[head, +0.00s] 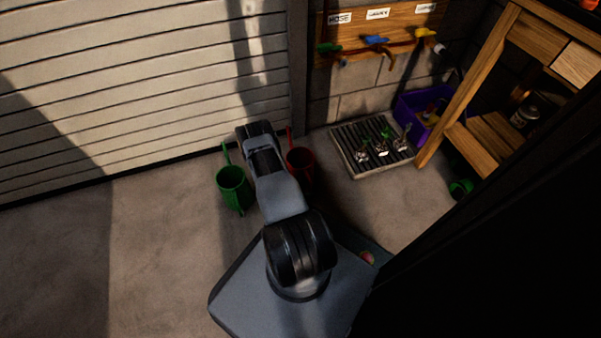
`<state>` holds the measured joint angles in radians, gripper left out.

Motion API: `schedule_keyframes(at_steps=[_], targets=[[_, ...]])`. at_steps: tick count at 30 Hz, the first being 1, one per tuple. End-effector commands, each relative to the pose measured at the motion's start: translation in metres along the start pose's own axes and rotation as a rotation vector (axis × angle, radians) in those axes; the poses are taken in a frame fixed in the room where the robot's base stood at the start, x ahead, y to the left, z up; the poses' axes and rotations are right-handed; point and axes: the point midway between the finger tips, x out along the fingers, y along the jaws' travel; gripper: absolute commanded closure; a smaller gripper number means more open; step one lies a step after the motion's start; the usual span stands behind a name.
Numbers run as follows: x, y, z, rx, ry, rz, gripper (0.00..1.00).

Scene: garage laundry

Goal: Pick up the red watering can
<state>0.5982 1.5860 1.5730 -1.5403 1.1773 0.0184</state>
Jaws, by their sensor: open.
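The red watering can (301,162) stands on the concrete floor just right of my arm in the head view. Its round open top and a thin upright red part at its left show. My arm's grey link covers some of its left side. A green watering can (234,187) stands on the floor to the left of my arm, with a thin green part rising from it. My arm reaches up the picture between the two cans. My gripper's fingers cannot be made out, as the arm's own links hide that end.
A ribbed drain tray (347,158) with several small tap-like items lies right of the red can. Behind it is a purple bin (402,112). A wooden workbench (462,88) stands at right. A slatted garage door (150,80) closes the back. Floor at left is clear.

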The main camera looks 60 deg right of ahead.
Motion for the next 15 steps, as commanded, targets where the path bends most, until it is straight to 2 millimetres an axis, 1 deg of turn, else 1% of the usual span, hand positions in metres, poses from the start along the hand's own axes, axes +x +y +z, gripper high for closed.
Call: schedule_keyframes(at_steps=[1, 4, 12, 15], targets=[[0.0064, -0.0006, -0.0015, 0.001, 0.000, -0.003, 0.49], [0.0119, -0.0003, -0.0008, 0.000, 0.000, -0.001, 0.49], [0.0131, -0.0003, 0.0002, 0.000, 0.000, 0.000, 0.49], [0.0130, -0.0002, 0.0002, 0.000, 0.000, 0.000, 0.58]])
